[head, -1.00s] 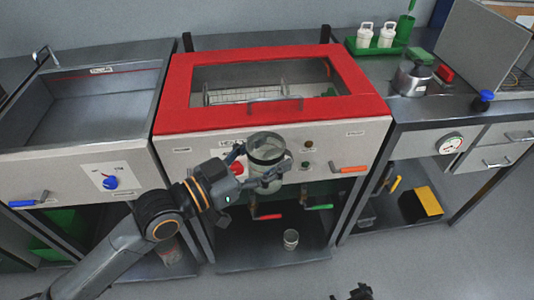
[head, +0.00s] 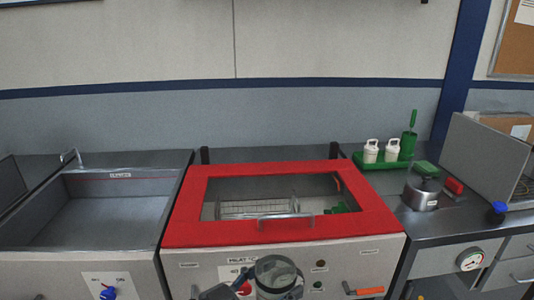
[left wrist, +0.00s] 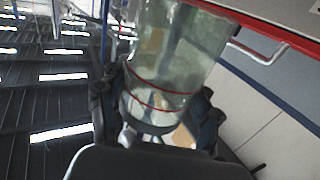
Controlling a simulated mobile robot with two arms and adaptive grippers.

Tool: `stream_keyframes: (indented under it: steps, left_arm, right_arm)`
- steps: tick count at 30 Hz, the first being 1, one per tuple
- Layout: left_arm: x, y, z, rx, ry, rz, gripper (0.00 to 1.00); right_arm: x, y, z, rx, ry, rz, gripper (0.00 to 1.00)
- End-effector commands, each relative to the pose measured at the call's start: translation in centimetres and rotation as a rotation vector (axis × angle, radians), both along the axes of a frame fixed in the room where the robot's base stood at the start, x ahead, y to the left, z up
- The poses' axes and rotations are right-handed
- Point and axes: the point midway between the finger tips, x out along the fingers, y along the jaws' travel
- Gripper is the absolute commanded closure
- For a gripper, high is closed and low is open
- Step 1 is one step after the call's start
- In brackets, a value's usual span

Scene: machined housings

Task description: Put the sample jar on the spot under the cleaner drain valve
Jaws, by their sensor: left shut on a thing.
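A clear glass jar (head: 277,275) is in front of the cleaner's panel at the bottom of the head view. My left gripper (left wrist: 155,112) is shut on this jar; in the left wrist view its dark fingers lie on both sides of the glass jar (left wrist: 178,55), which has thin red bands around it. The cleaner (head: 180,225) has a red lid frame with a window, and a basket shows inside. The space below the cleaner, with any drain valve and spot, is outside the head view. My right gripper is not in view.
A sink (head: 100,215) stands to the left. On the right counter are a green tray (head: 400,165) with white bottles, a metal pot (head: 422,192) and a grey panel (head: 483,158). An orange handle (head: 369,291) sticks out from the cleaner's front, right of the jar.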

Motion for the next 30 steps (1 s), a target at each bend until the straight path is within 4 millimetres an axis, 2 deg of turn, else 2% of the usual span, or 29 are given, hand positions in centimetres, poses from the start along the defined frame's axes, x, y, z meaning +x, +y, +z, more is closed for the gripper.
stream_keyframes:
  steps: [4,8,14,21,25,30]
  left_arm:
    - [-0.7,1.1,0.5,-0.014,0.011,0.113,0.68]
    - [-1.0,4.0,-0.1,-0.011,0.015,0.279,0.68]
    - [-2.0,10.0,-2.6,-0.002,0.017,0.550,0.68]
    - [-5.1,17.1,-6.5,0.005,0.012,0.824,0.68]
    - [-6.7,19.6,-7.8,0.004,0.006,0.914,0.68]
    - [-7.8,21.1,-8.6,0.001,0.001,0.964,0.68]
  right_arm:
    - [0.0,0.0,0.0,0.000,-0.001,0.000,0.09]
    - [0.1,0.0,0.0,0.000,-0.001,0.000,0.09]
    - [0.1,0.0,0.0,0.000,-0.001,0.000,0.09]
    - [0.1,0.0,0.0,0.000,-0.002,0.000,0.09]
    - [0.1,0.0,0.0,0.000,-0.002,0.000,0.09]
    - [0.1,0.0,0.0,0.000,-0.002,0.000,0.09]
